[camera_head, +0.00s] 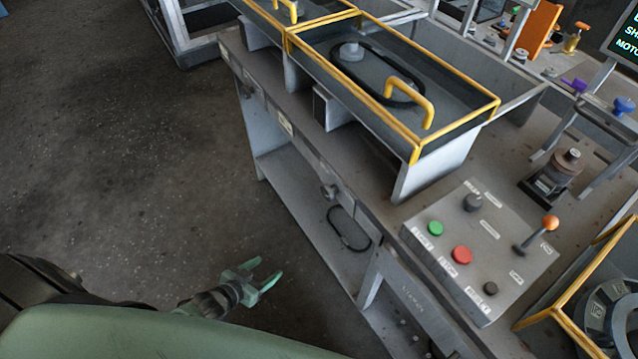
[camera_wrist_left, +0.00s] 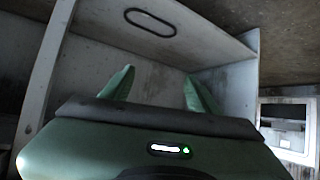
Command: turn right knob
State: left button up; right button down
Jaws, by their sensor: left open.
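A grey control panel (camera_head: 440,262) sits on the bench at the right of the head view. It carries a dark knob (camera_head: 472,202) near its far edge and a smaller dark knob (camera_head: 490,288) near its near right corner. I cannot tell from the labels which is the right knob. My left gripper (camera_head: 267,270) is open and empty, over the floor, left of the bench and well apart from the panel. In the left wrist view its two green fingers (camera_wrist_left: 158,80) are spread, facing the bench's underside. My right gripper is not in view.
The panel also has a green button (camera_head: 435,228), a red button (camera_head: 462,255) and an orange-tipped lever (camera_head: 550,222). A yellow-framed cover (camera_head: 415,148) with a handle stands behind it. The bench edge lies between gripper and panel. The floor (camera_head: 120,150) at left is clear.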

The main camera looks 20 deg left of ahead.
pick_arm(q)
jog(key=w+d+r+m+t+h+p, duration=0.1)
jog(key=w+d+r+t+h, duration=0.15)
jog(key=r, duration=0.65)
jog(key=w+d+r+t+h+p, duration=0.1)
jog(key=w+d+r+h, duration=0.15)
jog(key=r, duration=0.55)
jog(key=m+h+p, duration=0.1)
jog(key=h, duration=0.2)
send_near(325, 194)
jog(key=p+x, duration=0.1)
jog(key=x, duration=0.7)
jog(key=shift+w+f, duration=0.1)
jog(key=shift+w, duration=0.05)
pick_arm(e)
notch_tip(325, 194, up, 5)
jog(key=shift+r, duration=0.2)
pick_arm(q)
grip_shut()
jog(key=shift+m, duration=0.3)
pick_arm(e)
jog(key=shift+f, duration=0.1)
